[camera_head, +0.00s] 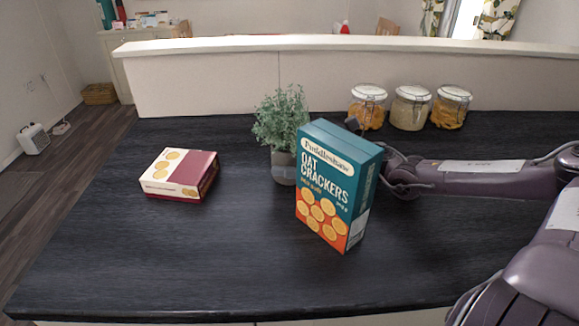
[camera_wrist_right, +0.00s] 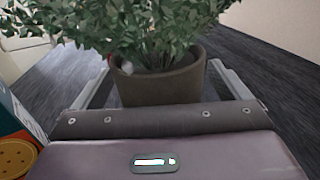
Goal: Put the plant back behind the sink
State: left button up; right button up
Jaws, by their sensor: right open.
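The plant has grey-green leaves (camera_head: 281,118) and a brown-grey pot, and stands on the dark counter left of the cracker box. In the right wrist view its pot (camera_wrist_right: 160,85) is between the two fingers of my right gripper (camera_wrist_right: 162,72). These fingers are open, with a gap visible at the left of the pot. In the head view the cracker box hides most of that gripper. My left gripper is not in view. No sink shows in these frames.
A tall oat crackers box (camera_head: 338,185) stands in front of my right gripper, and its edge shows in the right wrist view (camera_wrist_right: 15,150). A flat box (camera_head: 180,174) lies at left. Glass jars (camera_head: 410,108) stand at the back right by a low wall (camera_head: 200,85). The front counter is clear.

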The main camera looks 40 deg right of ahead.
jog(key=c, duration=1.4)
jog(key=shift+r, duration=0.15)
jog(key=shift+c, duration=1)
